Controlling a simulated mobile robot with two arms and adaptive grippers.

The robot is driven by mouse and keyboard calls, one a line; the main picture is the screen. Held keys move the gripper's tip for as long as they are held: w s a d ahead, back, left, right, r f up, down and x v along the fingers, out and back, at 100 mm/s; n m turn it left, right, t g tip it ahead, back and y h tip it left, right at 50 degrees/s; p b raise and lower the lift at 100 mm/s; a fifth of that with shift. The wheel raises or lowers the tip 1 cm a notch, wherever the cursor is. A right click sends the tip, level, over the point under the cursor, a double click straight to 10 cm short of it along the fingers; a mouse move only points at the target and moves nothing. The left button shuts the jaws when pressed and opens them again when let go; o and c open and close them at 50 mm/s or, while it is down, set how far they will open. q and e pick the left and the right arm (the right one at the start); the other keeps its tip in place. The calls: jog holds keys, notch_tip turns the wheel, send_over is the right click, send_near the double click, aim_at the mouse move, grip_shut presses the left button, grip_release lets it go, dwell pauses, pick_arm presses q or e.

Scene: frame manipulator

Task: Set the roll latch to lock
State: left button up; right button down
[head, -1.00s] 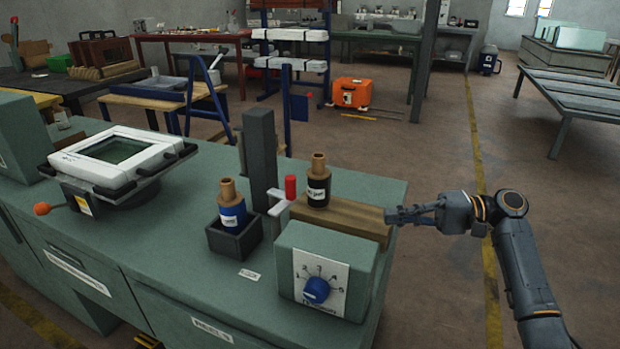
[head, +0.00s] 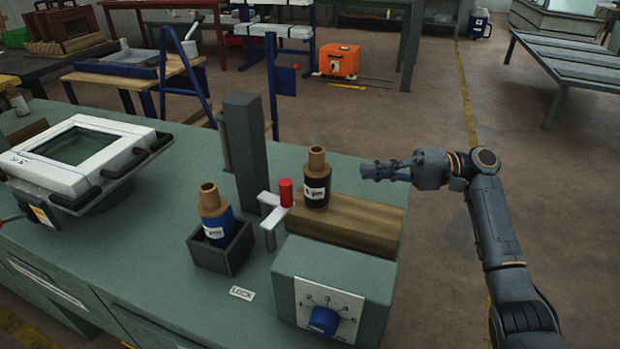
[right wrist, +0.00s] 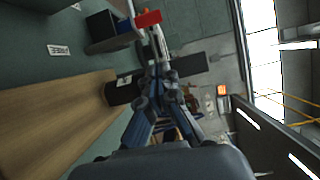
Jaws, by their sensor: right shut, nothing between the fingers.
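A white lever with a red knob (head: 286,192) stands beside a dark upright post (head: 246,150) on the green bench. The red knob also shows in the right wrist view (right wrist: 148,19). No label I can read names either lever as the roll latch. My right gripper (head: 366,170) is shut and empty, above the back right of the wooden block and apart from both levers. Its fingers meet in the right wrist view (right wrist: 158,75). My left gripper is not in view.
A blue bottle (head: 215,215) sits in a dark box (head: 222,257). A green dial box (head: 335,280) stands in front, beside a small label (head: 242,293).

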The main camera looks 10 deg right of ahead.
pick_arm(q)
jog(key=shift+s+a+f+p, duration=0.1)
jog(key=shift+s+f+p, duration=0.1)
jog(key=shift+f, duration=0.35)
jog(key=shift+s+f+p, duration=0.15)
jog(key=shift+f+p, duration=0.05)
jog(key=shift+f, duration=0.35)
pick_arm(e)
jog(key=a, duration=1.3)
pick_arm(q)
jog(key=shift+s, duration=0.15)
pick_arm(e)
jog(key=shift+a+f, duration=0.15)
